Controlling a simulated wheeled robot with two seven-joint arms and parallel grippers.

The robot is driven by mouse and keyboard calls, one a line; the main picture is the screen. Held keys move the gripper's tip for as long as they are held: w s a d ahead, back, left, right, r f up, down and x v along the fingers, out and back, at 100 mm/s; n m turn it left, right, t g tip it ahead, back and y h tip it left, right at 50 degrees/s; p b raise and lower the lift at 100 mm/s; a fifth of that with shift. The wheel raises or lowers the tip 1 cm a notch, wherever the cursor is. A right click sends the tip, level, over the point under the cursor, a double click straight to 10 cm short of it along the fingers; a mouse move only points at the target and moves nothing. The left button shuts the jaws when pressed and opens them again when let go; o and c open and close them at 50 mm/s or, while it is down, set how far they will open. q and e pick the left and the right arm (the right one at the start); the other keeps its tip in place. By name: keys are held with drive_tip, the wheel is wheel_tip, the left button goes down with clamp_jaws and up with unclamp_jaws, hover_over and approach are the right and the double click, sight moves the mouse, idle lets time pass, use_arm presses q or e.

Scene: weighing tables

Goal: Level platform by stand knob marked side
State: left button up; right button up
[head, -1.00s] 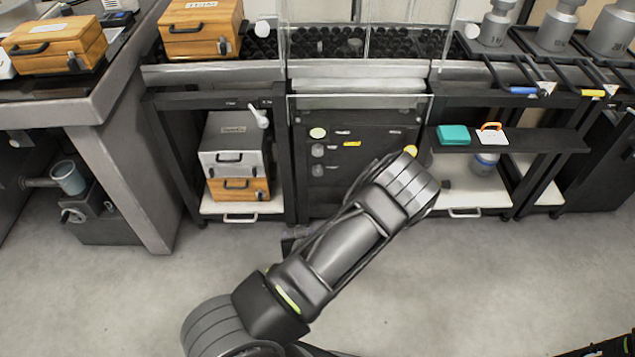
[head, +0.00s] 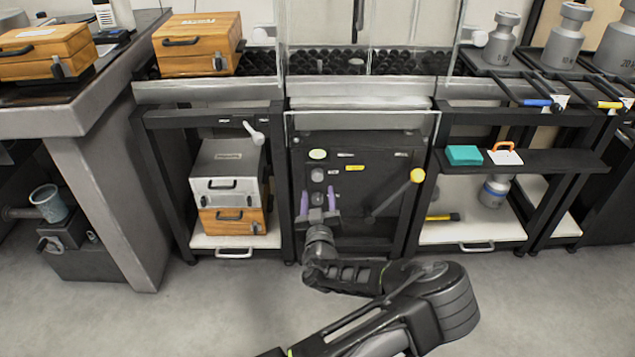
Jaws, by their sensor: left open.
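My left gripper (head: 318,199) is open, with its two purple-tipped fingers pointing up in front of the black panel (head: 375,150) of the middle stand. A round grey knob (head: 317,175) is on that panel, just above the gap between the fingers. I cannot tell whether they touch it. A pale green disc (head: 317,154) is above the knob, with small labels to its right. A lever with a yellow ball end (head: 417,175) is at the panel's right. I cannot tell which control is the marked stand knob. My right gripper is out of view.
A glass-fronted bench top (head: 370,20) is above the panel. Left, a shelf holds a grey case (head: 226,165) over a wooden case (head: 235,221); a white-handled lever (head: 254,133) is above. Right, a black shelf (head: 540,160) juts out. The floor (head: 215,300) is clear.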

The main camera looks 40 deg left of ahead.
sight(317, 177)
use_arm(q)
drive_tip(key=b+x, duration=0.1)
drive_tip(key=x, duration=0.5)
drive_tip(key=shift+f+b, duration=0.2)
drive_tip(key=shift+b, duration=0.2)
drive_tip(key=shift+w+a+r, duration=0.1)
drive_tip(key=shift+w+a, duration=0.2)
drive_tip(key=shift+w, duration=0.05)
drive_tip(key=shift+c, duration=0.3)
clamp_jaws()
